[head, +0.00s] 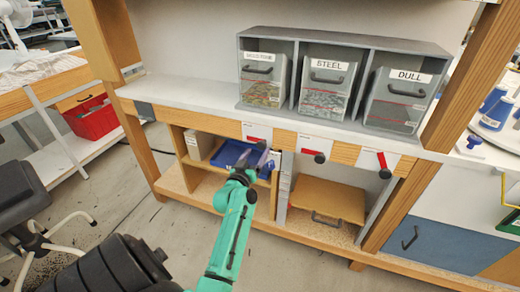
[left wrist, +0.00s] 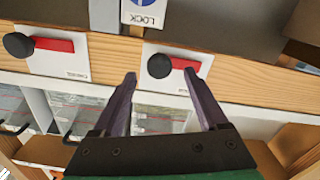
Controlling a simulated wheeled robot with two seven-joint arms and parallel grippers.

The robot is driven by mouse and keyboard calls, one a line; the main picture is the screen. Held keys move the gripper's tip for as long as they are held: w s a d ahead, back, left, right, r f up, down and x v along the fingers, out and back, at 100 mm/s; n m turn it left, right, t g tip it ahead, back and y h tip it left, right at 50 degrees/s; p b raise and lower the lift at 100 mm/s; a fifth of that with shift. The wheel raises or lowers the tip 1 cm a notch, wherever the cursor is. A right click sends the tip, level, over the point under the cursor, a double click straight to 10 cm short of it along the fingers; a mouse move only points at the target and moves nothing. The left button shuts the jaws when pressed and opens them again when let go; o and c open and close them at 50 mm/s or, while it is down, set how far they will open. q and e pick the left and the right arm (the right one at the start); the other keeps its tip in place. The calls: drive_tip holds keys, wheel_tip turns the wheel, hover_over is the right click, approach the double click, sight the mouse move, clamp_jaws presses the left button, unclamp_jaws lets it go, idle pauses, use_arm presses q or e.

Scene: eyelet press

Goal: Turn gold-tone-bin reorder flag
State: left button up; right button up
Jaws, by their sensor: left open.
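The gold-tone bin (head: 263,82) is the left bin in the grey rack. Its reorder flag (head: 254,138), a red bar on a white card, is on the wooden rail below, partly covered by my gripper in the head view. The left wrist view shows this flag (left wrist: 185,64) with a round black knob (left wrist: 159,66) and the bar lying level. My left gripper (head: 268,156) is open just in front of the rail. In the left wrist view its fingertips (left wrist: 160,74) are spread on either side of the knob; contact cannot be told. My right gripper is not in view.
The steel bin (head: 328,78) and dull bin (head: 401,92) stand alongside. The middle flag (head: 312,153) is nearly level; the right flag (head: 382,160) is steeply tilted. A blue tray (head: 232,155) lies in the shelf below. A LOCK label (left wrist: 145,12) shows near the knob.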

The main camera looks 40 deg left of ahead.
sight(261, 147)
use_arm(q)
drive_tip(key=x, duration=0.3)
drive_tip(key=shift+w+a, duration=0.1)
drive_tip(key=shift+w, duration=0.2)
clamp_jaws()
idle(1.1)
